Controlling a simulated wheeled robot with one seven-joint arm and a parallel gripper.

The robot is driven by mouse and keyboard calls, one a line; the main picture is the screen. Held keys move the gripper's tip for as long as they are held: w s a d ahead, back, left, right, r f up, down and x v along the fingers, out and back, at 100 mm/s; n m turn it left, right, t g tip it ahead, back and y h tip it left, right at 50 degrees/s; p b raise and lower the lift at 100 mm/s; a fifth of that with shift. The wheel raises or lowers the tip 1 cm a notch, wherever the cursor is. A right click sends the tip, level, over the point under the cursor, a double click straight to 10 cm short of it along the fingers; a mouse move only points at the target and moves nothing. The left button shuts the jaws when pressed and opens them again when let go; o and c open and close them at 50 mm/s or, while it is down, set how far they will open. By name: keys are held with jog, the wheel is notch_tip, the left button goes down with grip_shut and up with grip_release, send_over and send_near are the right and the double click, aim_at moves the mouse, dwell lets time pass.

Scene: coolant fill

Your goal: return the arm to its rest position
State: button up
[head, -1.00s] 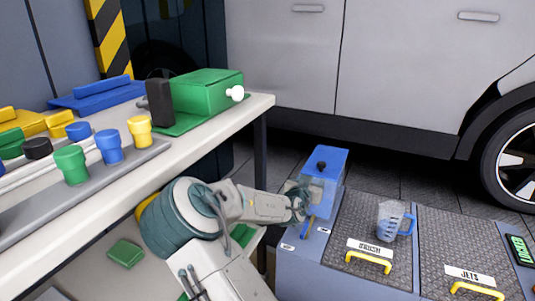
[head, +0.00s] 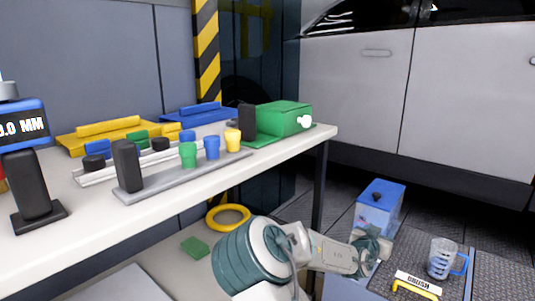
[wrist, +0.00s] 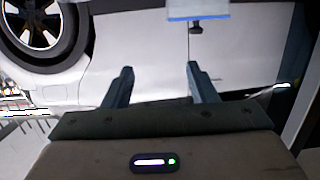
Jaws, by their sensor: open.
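My arm shows at the bottom of the head view, bent low in front of the workbench and reaching right toward the blue-lidded container. My gripper's two fingers (wrist: 160,82) show in the wrist view, spread apart with nothing between them. In the head view the fingers themselves are hard to make out by the container. The blue-lidded container (head: 378,208) stands to the right of the bench. In the wrist view a car's pale side and wheel (wrist: 45,30) lie beyond the fingers.
The workbench (head: 100,212) holds coloured caps, trays and a green box (head: 285,118). A clear jug with a blue handle (head: 441,258) stands on a dark textured lid labelled BRUSH. A yellow ring (head: 228,217) lies on the shelf below. A silver car (head: 455,100) stands behind.

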jog(key=s+a+r+n+g+y+p, duration=0.2)
jog(key=s+a+r+p, duration=0.4)
jog(key=s+r+p, duration=0.6)
jog(key=s+a+r+n+g+y+p, duration=0.3)
jog(key=s+a+r+p, duration=0.3)
jog(key=s+r+p, duration=0.6)
jog(key=s+a+r+n+g+y+p, duration=0.2)
jog(key=s+a+r+g+y+p, duration=0.2)
jog(key=s+a+r+p, duration=0.3)
jog(key=s+r+p, duration=0.2)
jog(key=r+p, duration=0.3)
jog(key=r, duration=0.1)
jog(key=s+r+y+p, duration=0.1)
jog(key=s+r+p, duration=0.2)
jog(key=r+p, duration=0.2)
notch_tip(320, 180, up, 3)
jog(key=shift+s+f+n+g, duration=0.2)
jog(key=shift+s+n+g, duration=0.1)
jog(key=shift+g, duration=0.1)
